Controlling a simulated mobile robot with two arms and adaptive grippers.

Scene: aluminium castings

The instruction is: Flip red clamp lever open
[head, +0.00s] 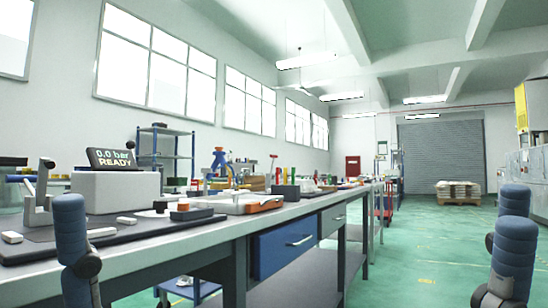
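A pale grey clamp (40,190) stands on a dark plate at the left end of the workbench. Its arm rises upright to a small dark reddish tip (47,163), which may be the red clamp lever. It is too small to tell for sure. Another small red-topped upright piece (274,157) stands farther down the bench. Neither gripper shows. Only my blue-padded arm links are in view, at the lower left and the right edge. My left arm link stands in front of the bench near the clamp and hides part of the bench edge.
A white box with a display reading "0.0 bar READY" (112,158) stands right of the clamp. Small blocks, a tray (232,203) and tools crowd the bench. A blue drawer (285,246) is below. The green floor (420,255) to the right is clear.

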